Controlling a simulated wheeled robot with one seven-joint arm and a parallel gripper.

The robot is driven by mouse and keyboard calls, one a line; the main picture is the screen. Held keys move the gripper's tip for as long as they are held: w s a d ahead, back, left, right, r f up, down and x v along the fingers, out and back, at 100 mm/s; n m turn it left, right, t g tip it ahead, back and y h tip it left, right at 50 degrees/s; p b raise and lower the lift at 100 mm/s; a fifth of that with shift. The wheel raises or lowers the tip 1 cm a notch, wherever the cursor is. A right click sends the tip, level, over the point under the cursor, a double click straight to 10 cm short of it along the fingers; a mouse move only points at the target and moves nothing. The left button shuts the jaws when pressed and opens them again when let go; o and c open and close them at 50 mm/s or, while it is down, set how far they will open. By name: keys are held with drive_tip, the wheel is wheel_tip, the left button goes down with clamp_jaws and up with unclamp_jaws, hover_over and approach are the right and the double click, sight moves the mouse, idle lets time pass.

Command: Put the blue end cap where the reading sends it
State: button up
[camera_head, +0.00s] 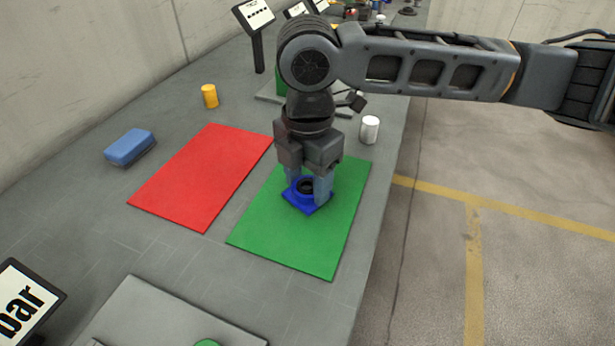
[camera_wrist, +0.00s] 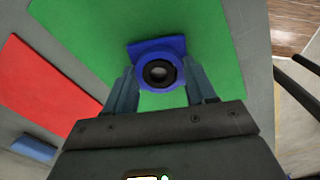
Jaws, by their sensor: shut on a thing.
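The blue end cap (camera_head: 305,198) has a square flange and a dark round opening on top. It is at the green mat (camera_head: 290,245), over its middle; I cannot tell whether it touches the mat. My gripper (camera_head: 309,188) points down and is shut on the cap, one finger on each side. In the wrist view the cap (camera_wrist: 158,68) sits between the fingertips (camera_wrist: 160,85), with green all around it. The red mat (camera_head: 200,178) lies empty to the left. A display at the lower left (camera_head: 25,305) shows only "bar"; its reading is cut off.
A blue block (camera_head: 129,147) and a yellow cylinder (camera_head: 209,96) stand left of the mats. A white cylinder (camera_head: 370,129) stands by the table's right edge. A grey plate (camera_head: 165,318) lies at the front. Small tilted displays (camera_head: 256,20) stand at the back.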

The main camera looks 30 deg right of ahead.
drive_tip(key=shift+f, duration=0.1)
drive_tip(key=o, duration=1.3)
wheel_tip(320, 180, up, 12)
drive_tip(key=shift+s, duration=0.1)
